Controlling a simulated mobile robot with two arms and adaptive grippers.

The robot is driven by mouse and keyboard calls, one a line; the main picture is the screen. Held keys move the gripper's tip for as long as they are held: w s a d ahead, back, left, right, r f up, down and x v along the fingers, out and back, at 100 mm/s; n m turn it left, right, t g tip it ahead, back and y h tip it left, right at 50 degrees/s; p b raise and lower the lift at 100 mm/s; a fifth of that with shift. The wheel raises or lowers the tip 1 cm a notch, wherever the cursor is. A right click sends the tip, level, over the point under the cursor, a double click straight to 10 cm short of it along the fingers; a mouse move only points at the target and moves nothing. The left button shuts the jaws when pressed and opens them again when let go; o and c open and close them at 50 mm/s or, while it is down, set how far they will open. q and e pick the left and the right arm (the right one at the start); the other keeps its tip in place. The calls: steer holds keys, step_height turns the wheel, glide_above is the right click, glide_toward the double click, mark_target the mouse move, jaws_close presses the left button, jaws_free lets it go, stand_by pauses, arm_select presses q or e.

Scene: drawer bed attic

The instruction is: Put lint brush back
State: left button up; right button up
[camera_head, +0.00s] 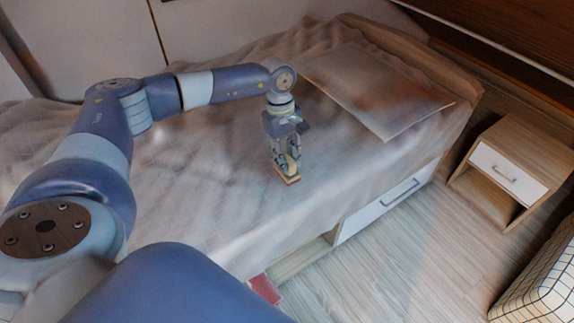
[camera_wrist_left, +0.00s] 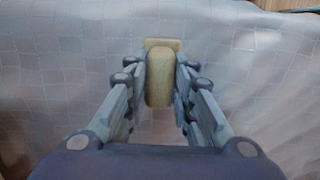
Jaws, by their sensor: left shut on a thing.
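The lint brush (camera_head: 289,178) is a small pale yellow and tan thing on the bed near its front edge. My left gripper (camera_head: 286,162) points down over it and is shut on it. In the left wrist view the brush (camera_wrist_left: 160,78) sits between the two fingers of the left gripper (camera_wrist_left: 160,85), with its wider end beyond the fingertips. I cannot tell whether the brush touches the bedspread or is just above it. My right gripper is not in view.
The bed (camera_head: 215,190) has a grey spread and a pillow (camera_head: 378,88). Below its front edge are a closed white drawer (camera_head: 385,205) and an open compartment (camera_head: 300,258) with a red thing (camera_head: 264,288). A nightstand (camera_head: 508,172) stands at the right; floor between is clear.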

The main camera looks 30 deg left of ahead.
arm_select(q)
step_height(320, 180, down, 2)
steer(key=shift+s+f, duration=0.1)
steer(key=shift+f, duration=0.3)
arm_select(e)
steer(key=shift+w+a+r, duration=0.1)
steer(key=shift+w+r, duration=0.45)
arm_select(q)
steer(key=shift+f, duration=0.15)
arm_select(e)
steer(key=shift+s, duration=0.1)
arm_select(q)
steer(key=o, duration=0.9)
steer(key=shift+o, duration=0.2)
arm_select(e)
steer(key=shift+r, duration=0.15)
arm_select(q)
steer(key=shift+r, duration=0.2)
